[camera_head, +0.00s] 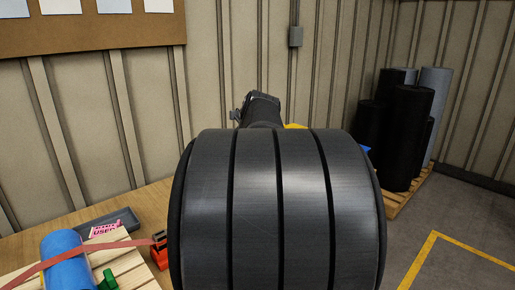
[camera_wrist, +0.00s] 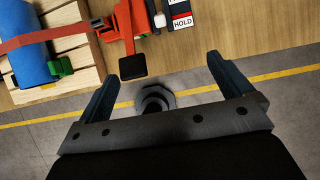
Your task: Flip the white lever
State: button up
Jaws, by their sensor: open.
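A small white knob (camera_wrist: 159,20), which looks like the white lever's end, shows in the wrist view beside a red clamp-like device (camera_wrist: 128,35) with a black pad. A label reading HOLD (camera_wrist: 181,16) lies just right of it. My gripper (camera_wrist: 165,68) is open and empty, its two dark fingers wide apart. The knob lies beyond the fingertips, toward the top of the picture, apart from them. In the head view, part of the red device (camera_head: 160,250) shows at the left edge of my arm; the white knob cannot be made out there.
A blue roll (camera_wrist: 28,62) with a red strap lies on wooden slats beside a green block (camera_wrist: 60,67). A grey tray (camera_head: 122,217) and pink label (camera_head: 106,230) lie on the wooden table (camera_head: 60,220). Dark rolls (camera_head: 405,135) stand on a pallet at right.

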jog(key=shift+f, duration=0.45)
jog(key=c, duration=0.7)
jog(key=f+n, duration=0.1)
jog(key=f, duration=0.1)
jog(key=d+f+n+y, duration=0.1)
jog(key=f, duration=0.1)
jog(key=f+y, duration=0.1)
jog(key=f, duration=0.1)
jog(key=shift+w+d+n, duration=0.35)
jog(key=shift+d+n, duration=0.05)
grip_shut()
jog(key=s+d+f+m+t+y, duration=0.1)
jog(key=s+f+t+y, duration=0.1)
jog(key=f, duration=0.6)
jog(key=s+d+f+m+t+y, duration=0.1)
jog(key=f+t, duration=0.3)
jog(key=f, duration=0.5)
jog(key=shift+s+d+m+y, duration=0.2)
jog(key=shift+s+m+y, duration=0.25)
jog(key=shift+y, duration=0.25)
